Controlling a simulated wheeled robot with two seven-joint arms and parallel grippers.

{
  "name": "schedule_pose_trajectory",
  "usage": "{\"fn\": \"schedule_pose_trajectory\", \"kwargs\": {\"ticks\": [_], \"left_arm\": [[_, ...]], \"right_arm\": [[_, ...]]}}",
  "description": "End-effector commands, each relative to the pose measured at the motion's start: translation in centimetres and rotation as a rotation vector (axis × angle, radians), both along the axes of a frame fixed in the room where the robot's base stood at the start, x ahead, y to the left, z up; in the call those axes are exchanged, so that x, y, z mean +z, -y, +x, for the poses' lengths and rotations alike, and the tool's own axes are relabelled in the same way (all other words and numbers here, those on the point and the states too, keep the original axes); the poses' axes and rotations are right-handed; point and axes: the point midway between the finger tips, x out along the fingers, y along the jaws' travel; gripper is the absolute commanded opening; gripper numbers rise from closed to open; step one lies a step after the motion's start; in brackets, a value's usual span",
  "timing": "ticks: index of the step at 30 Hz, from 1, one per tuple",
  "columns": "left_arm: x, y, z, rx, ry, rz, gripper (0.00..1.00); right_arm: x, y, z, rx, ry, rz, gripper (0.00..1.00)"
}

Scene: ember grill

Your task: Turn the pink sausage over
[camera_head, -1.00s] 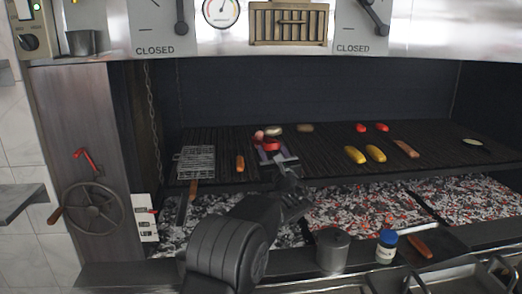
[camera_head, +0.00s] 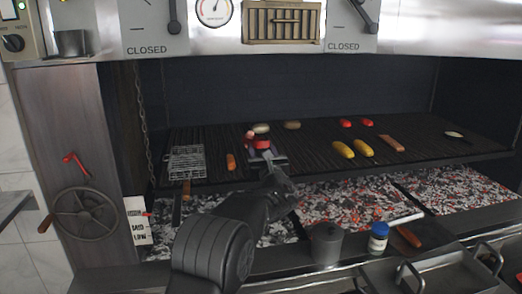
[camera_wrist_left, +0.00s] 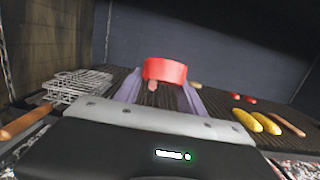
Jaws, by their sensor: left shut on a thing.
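My left gripper (camera_head: 266,160) is over the left part of the grill grate. It is shut on a red rounded piece (camera_wrist_left: 165,70), which spans the two fingers in the left wrist view and also shows in the head view (camera_head: 261,143). A small pinkish piece (camera_head: 249,138) shows just left of it, and a pinkish tip (camera_wrist_left: 152,85) shows below it in the wrist view. I cannot tell whether either is the pink sausage. A brownish-pink sausage (camera_head: 391,142) lies on the right part of the grate. My right gripper is not seen.
A wire grill basket (camera_head: 186,161) lies at the grate's left. Two yellow pieces (camera_head: 353,149), two short red ones (camera_head: 356,123) and a pale round one (camera_head: 292,125) lie on the grate (camera_head: 320,165). Embers glow below. A pot (camera_head: 326,244) and jar (camera_head: 378,238) stand in front.

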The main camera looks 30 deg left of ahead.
Motion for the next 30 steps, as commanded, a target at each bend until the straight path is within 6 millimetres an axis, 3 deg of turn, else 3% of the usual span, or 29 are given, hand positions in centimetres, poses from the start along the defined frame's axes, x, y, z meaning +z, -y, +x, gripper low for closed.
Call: {"fn": "schedule_pose_trajectory", "kwargs": {"ticks": [13,24,25,30], "left_arm": [[-4.1,-1.2,1.3,0.002,0.003,0.001,0.0],[-4.5,-1.4,1.5,0.001,0.003,0.001,0.0],[-4.5,-1.4,1.5,0.001,0.003,0.001,0.47],[-4.5,-1.4,1.5,0.001,0.002,0.0,0.5]], "right_arm": [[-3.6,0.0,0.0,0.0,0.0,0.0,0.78],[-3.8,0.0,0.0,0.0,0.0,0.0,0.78],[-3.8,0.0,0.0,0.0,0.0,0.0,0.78],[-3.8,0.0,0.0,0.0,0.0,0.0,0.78]]}}
